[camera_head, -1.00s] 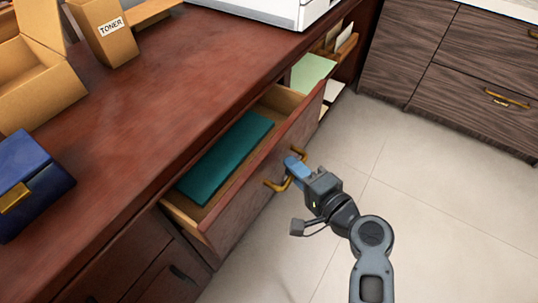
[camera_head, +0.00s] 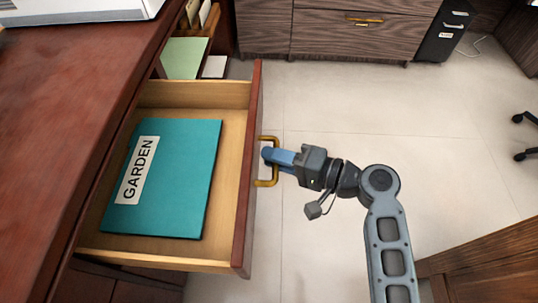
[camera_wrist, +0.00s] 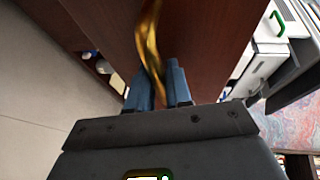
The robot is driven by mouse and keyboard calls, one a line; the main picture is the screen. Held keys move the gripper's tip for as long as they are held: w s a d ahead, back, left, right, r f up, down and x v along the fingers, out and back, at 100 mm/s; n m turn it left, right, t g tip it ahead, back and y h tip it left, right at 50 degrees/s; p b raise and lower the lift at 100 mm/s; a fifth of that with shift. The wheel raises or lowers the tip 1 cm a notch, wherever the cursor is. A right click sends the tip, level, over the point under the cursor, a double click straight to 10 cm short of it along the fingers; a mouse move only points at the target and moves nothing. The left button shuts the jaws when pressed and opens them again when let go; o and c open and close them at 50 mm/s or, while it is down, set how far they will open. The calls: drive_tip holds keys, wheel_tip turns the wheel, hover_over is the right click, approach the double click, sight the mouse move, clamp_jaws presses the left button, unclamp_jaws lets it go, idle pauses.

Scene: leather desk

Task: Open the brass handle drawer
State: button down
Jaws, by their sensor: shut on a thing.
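The drawer (camera_head: 250,180) of the dark red wooden desk stands well out from the desk, with its inside in view. Its brass handle (camera_head: 275,180) is on the front face and also shows in the wrist view (camera_wrist: 150,38). My gripper (camera_head: 268,156) is shut on the handle, its blue fingers on either side of the brass bar; the fingers also show in the wrist view (camera_wrist: 160,88). A teal folder labelled GARDEN (camera_head: 175,200) lies flat in the drawer.
The desk top (camera_head: 60,110) is at the left, with a white machine (camera_head: 70,10) at its back edge. Papers (camera_head: 184,57) stand in an open shelf beyond the drawer. A wooden cabinet (camera_head: 350,30) is at the back. Bare tiled floor (camera_head: 420,150) lies right of the drawer.

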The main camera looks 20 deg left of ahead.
drive_tip(key=c, duration=1.1)
unclamp_jaws()
drive_tip(key=p+v, duration=0.1)
drive_tip(key=v, duration=0.6)
drive_tip(key=shift+s+d, duration=0.1)
drive_tip(key=shift+d, duration=0.3)
